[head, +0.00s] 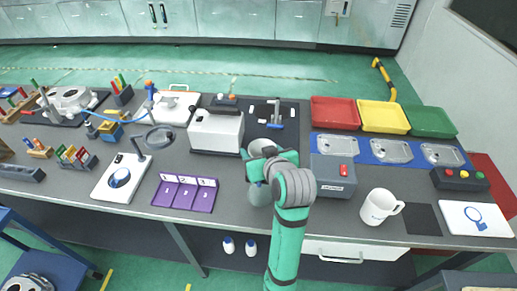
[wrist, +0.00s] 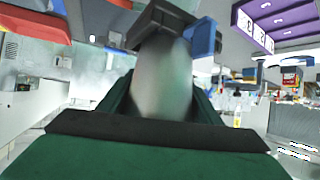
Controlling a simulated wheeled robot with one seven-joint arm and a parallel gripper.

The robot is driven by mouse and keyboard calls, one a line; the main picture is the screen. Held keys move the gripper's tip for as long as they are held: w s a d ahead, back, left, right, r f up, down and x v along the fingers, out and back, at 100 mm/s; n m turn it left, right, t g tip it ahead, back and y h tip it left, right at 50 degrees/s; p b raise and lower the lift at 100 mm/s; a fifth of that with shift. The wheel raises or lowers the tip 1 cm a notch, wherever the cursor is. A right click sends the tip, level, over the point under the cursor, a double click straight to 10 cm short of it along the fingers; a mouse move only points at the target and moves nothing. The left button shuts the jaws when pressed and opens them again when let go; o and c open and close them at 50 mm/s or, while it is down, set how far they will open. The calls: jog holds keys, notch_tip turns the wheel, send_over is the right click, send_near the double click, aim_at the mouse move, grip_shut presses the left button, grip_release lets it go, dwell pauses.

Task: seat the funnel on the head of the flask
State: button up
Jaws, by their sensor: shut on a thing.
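My gripper (head: 264,165) is over the front middle of the bench, its green body hiding much of what is there. It is shut on a smooth grey rounded piece, which I take for the funnel (head: 261,147); in the wrist view this grey surface (wrist: 162,80) fills the space between the fingers. A grey rounded vessel, which looks like the flask (head: 258,193), shows just below my gripper near the bench's front edge. My gripper hides where the two meet, so I cannot tell whether they touch.
A grey box with a red button (head: 333,176) stands close to the right of my gripper, and a white mug (head: 380,207) farther right. A purple numbered tray (head: 185,192) lies to the left. A white-grey machine (head: 216,132) stands behind left. Red, yellow and green trays line the back right.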

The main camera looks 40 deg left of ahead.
jog(key=o, duration=1.2)
jog(key=v, duration=1)
jog(key=shift+s+d, duration=0.25)
jog(key=shift+d, duration=0.1)
